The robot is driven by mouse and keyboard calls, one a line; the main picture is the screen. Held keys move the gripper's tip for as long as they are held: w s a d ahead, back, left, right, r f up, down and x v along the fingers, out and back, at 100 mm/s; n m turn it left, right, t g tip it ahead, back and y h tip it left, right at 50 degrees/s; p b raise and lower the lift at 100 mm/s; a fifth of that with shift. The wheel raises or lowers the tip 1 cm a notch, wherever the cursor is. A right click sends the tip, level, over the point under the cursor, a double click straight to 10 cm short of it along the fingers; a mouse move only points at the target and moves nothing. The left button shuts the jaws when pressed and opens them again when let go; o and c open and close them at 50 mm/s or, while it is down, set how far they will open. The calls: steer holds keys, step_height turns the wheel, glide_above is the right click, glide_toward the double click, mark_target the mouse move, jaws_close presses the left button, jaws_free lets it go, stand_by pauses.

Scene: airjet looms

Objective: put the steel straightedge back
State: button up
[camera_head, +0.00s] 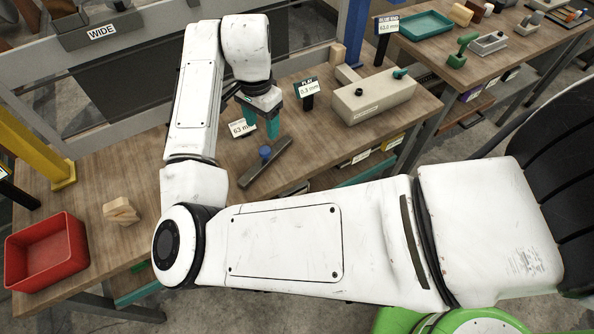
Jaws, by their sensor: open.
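A dark grey metal bar with a blue knob, which looks like the steel straightedge (269,164), lies at a slant on the wooden bench near its front edge. My gripper (261,116) has teal fingers and points down above the bench, just behind the bar. Its fingers are apart with nothing seen between them. It appears clear of the bar; its exact height over the bench is hard to tell. A white card reading about 63 mm (242,128) stands close by, partly covered by a finger.
A beige box (374,96) and a 0.3 mm sign (307,89) stand to the right of my gripper. A red tray (46,252) and a wooden block (121,211) are at the left. A second bench at upper right holds a teal tray (427,25). My arm hides part of the bench.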

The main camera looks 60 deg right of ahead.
steer(key=s+d+n+t+h, duration=0.2)
steer(key=s+d+n+h, duration=0.35)
steer(key=d+n, duration=0.2)
steer(key=s+a+f+n+y, duration=0.2)
steer(key=s+a+f+n, duration=0.4)
steer(key=a, duration=0.4)
steer(key=s+a+f+n+g+y, duration=0.1)
steer(key=s+a+f+n+y, duration=0.2)
steer(key=s+a+f+n, duration=0.3)
steer(key=s+a+f, duration=0.2)
steer(key=a, duration=0.3)
steer(key=shift+s, duration=0.25)
steer(key=shift+y, duration=0.25)
